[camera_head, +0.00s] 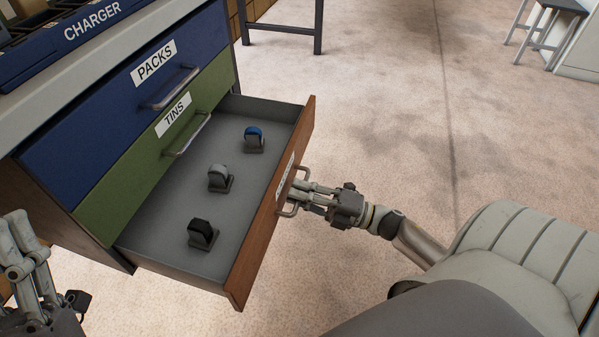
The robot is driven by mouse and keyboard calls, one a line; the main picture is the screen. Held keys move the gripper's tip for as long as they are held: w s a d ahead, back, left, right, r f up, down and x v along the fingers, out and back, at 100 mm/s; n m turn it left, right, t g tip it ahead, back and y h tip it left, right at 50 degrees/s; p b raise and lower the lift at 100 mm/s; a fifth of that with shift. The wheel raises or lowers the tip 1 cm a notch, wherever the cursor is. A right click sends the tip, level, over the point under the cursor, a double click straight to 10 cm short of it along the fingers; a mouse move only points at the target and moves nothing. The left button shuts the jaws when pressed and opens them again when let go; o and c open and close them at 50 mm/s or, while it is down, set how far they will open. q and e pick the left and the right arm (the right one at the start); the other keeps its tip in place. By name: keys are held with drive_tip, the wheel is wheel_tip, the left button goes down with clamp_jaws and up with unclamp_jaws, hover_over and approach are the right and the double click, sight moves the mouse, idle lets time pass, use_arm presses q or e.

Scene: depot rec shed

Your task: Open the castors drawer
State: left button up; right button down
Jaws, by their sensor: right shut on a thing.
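The castors drawer (274,229) is the bottom drawer, with a brown wooden front, and it stands pulled well out of the cabinet. Its label is seen edge-on and cannot be read. Inside lie three castors: one blue (253,140), one grey (219,179) and one black (203,234). My right gripper (303,196) is shut on the drawer's handle (291,209) at the outer face of the front.
Above are the shut green TINS drawer (130,175) and the shut blue PACKS drawer (90,138), each with a bar handle. A CHARGER unit (75,38) sits on the cabinet top. A dark-legged table (318,28) and a stool (540,30) stand farther back. The floor between is clear.

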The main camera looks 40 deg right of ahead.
drive_tip(key=c, duration=1.5)
unclamp_jaws()
drive_tip(key=v, duration=1.2)
